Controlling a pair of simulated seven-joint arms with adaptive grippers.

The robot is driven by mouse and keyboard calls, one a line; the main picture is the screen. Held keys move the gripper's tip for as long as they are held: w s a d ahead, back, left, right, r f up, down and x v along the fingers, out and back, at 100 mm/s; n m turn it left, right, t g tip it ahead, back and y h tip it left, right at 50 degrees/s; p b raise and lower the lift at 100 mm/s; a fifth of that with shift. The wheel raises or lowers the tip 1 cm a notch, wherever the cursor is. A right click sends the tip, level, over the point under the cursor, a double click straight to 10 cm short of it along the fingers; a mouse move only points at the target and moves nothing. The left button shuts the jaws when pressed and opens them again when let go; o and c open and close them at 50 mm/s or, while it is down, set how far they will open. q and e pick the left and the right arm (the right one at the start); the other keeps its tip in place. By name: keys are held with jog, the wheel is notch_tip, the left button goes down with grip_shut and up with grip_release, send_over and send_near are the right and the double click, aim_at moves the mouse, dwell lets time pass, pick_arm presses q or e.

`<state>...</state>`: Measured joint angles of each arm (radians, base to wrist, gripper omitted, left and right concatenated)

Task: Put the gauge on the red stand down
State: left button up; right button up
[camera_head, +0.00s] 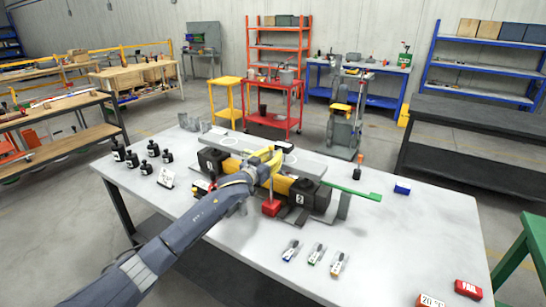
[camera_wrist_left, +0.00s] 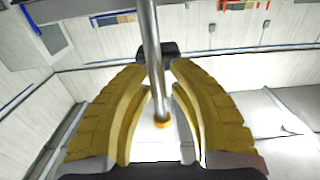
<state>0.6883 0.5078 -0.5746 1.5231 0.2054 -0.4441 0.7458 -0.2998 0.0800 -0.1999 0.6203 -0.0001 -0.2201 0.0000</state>
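A red block-shaped stand base (camera_head: 271,208) shows in the head view just below my left gripper (camera_head: 272,163), in front of the black-and-yellow jacks. A thin upright rises from it toward the gripper. In the left wrist view, a metal rod (camera_wrist_left: 154,60) with a brass-coloured end passes between the yellow fingers (camera_wrist_left: 165,58), whose dark tips close on both sides of it. I cannot make out a gauge dial. I cannot tell whether the red base touches the table. My right gripper is in neither view.
The black jacks (camera_head: 310,195), one marked 2, stand by a grey plate (camera_head: 300,162). A green bar (camera_head: 350,190) sticks out to the right. Black weights (camera_head: 132,160) stand left. Small coloured-tip tools (camera_head: 316,255) lie in front.

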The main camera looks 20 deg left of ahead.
pick_arm(q)
jog(key=shift+o, duration=0.6)
jog(key=shift+r, duration=0.1)
jog(key=shift+s, duration=0.1)
jog(key=v, duration=1.1)
jog(key=shift+s, duration=0.4)
jog(key=shift+a, duration=0.1)
dwell(1.2)
